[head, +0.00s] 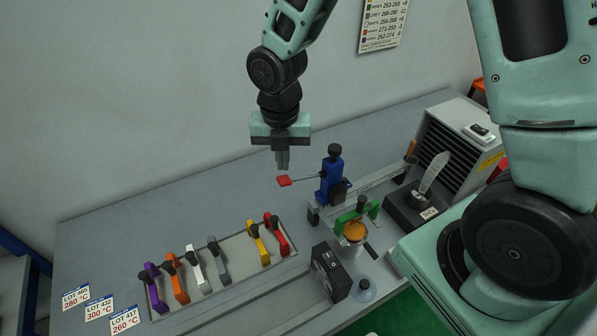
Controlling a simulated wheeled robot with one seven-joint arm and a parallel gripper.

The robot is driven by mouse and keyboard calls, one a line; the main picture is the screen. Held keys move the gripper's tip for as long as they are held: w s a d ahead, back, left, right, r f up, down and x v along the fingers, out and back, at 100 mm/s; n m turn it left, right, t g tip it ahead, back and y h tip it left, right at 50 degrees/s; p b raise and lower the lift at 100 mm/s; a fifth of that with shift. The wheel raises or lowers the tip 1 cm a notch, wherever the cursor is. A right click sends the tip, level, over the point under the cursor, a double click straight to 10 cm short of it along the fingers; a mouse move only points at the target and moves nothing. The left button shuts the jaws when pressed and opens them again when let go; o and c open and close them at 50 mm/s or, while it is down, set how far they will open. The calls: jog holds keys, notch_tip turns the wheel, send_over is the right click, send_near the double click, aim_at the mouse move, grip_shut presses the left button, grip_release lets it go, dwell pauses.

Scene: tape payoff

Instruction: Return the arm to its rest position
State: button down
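My gripper (282,163) hangs from the arm, pointing down, above the back of the grey bench (120,215). Its two fingers are close together and nothing shows between them. Below and right of it stands a blue fixture (330,180) with a black knob and a thin arm ending in a red paddle (284,181). In the picture my fingertips are just above the red paddle, with a small gap. How far apart they are in depth I cannot tell.
A tray (238,260) holds several coloured clips or handles. To its right are a black switch box (331,272), a green clamp-like part (358,212), an orange-topped jar (354,233) and a grey vented machine (459,140). Lot cards (98,306) lie front left. The bench's back left is clear.

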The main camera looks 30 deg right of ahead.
dwell(0.4)
jog(key=shift+s+a+f+m+b, duration=0.1)
jog(key=shift+s+a+m+b, duration=0.1)
jog(key=shift+m+b, duration=0.15)
jog(key=s+a+m+b, duration=0.3)
jog(key=s+m+b, duration=0.3)
jog(key=s+m, duration=0.4)
jog(key=s+a+f+m+b, duration=0.1)
jog(key=s+a+m+b, duration=0.2)
jog(key=s+m+b, duration=0.3)
jog(key=s+m, duration=0.3)
jog(key=m, duration=0.2)
jog(key=shift+s+f+m+y, duration=0.15)
jog(key=shift+s+m+y, duration=0.15)
jog(key=shift+s+m, duration=0.05)
jog(key=shift+d, duration=0.1)
